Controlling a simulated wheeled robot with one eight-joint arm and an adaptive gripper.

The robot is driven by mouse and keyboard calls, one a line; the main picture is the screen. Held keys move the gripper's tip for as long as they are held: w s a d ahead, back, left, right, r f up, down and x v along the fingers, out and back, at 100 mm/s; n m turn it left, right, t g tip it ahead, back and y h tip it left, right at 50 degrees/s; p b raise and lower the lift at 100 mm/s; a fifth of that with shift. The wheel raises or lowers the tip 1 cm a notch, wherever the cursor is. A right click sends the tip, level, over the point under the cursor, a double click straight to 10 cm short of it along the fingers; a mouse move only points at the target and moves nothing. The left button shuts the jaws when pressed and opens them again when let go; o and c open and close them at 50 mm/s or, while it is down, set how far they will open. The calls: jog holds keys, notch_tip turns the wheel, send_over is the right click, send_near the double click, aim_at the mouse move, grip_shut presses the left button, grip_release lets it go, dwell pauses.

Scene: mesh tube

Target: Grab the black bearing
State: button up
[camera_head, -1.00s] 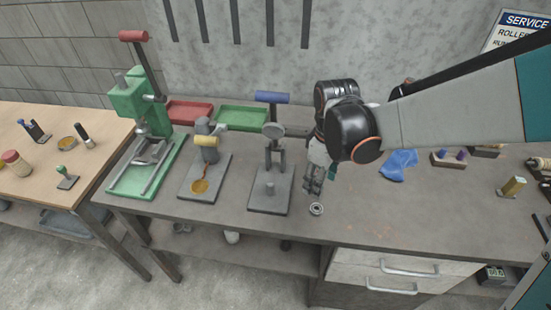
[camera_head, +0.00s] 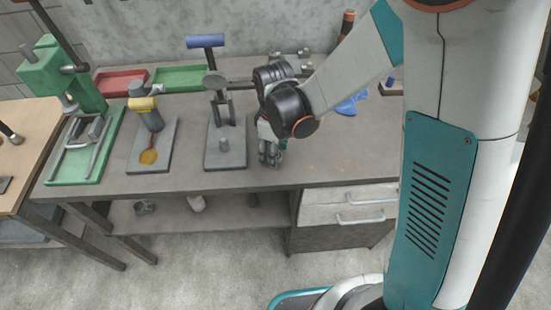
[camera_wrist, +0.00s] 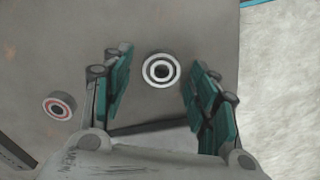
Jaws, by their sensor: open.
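A round bearing (camera_wrist: 161,70) lies flat on the grey bench in the wrist view. It has black and pale rings and a dark centre hole. My gripper (camera_head: 269,159) points down near the bench's front edge in the head view. In the wrist view its two teal-padded fingers are spread apart, one on each side of the bearing, with visible gaps and no clear contact. I cannot tell the exact height of the fingertips above the bench. In the head view I cannot make out the bearing at the gripper.
A second ring (camera_wrist: 59,105) with a red band lies left of the gripper in the wrist view. A small press with a blue handle (camera_head: 206,41) stands left of my gripper. A blue cloth (camera_head: 351,103) lies to the right. The bench's front edge is close.

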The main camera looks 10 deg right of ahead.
jog(key=c, duration=1.2)
